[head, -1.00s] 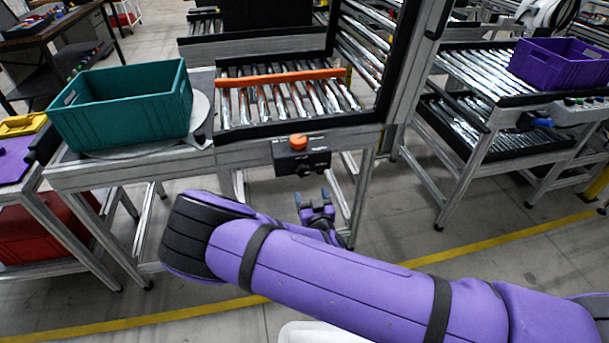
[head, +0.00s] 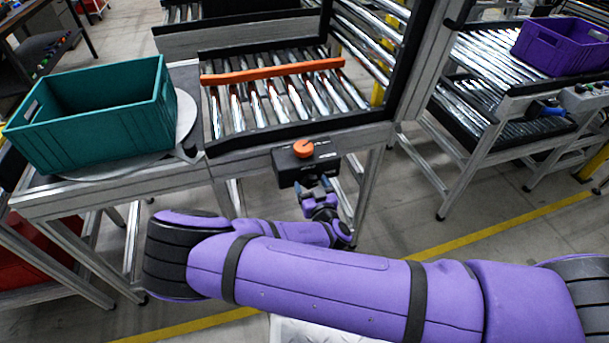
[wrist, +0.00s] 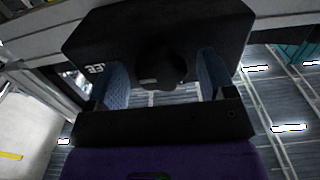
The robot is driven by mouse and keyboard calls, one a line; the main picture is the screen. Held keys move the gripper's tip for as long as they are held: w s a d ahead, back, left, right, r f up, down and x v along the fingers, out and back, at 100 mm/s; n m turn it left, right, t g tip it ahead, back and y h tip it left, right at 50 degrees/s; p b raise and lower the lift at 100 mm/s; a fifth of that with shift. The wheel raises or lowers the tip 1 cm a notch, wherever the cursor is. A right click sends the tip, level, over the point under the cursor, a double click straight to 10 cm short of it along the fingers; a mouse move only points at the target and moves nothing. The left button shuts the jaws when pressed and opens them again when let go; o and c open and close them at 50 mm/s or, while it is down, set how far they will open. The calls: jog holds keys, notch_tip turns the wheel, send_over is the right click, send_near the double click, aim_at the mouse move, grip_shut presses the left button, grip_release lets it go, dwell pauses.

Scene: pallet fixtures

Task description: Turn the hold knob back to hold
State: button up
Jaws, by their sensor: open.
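A black control box (head: 288,170) hangs on the front rail of the roller table, with an orange knob (head: 304,148) on top. The box (wrist: 100,35) also fills the upper wrist view. A dark round knob (wrist: 162,68) with a small pale mark sticks out of its front face; I cannot tell which way it is set. My gripper (head: 319,190) is just in front of and below the box. In the wrist view my gripper (wrist: 163,80) is open, one blue-padded finger on each side of the dark knob, with gaps between. The orange knob is out of that view.
A teal crate (head: 85,135) stands on a round plate left of the rollers (head: 270,105). An orange bar (head: 272,71) lies across the rollers. A purple crate (head: 562,45) sits on the right rack. A table leg (head: 367,185) stands just right of my gripper.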

jog(key=shift+w, duration=0.3)
jog(key=shift+a, duration=0.1)
jog(key=c, duration=0.9)
